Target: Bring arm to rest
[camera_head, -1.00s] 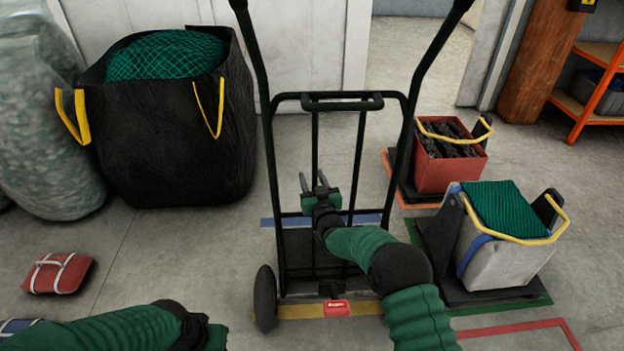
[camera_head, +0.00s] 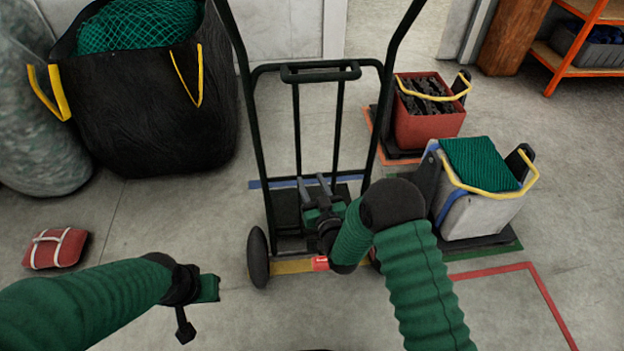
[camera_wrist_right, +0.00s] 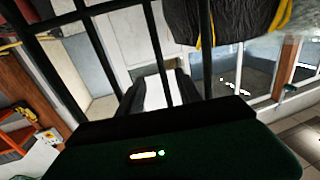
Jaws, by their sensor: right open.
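My right gripper (camera_head: 316,187) is open and empty in the head view, its two grey fingers pointing up over the lower part of the black hand truck (camera_head: 272,165). My right arm (camera_head: 415,270) is bent, with its green sleeve coming in from the bottom. My left arm (camera_head: 90,300) comes in from the left. My left gripper (camera_head: 197,308) shows at its end, low over the floor, and its jaw opening is unclear. In the right wrist view the hand truck's dark bars (camera_wrist_right: 157,55) stand in front of the camera.
A grey bin with green net (camera_head: 480,210) and a red bin (camera_head: 430,125) stand right of the hand truck. A large black bag (camera_head: 150,120) with green netting stands at back left. A red pouch (camera_head: 56,248) lies at left.

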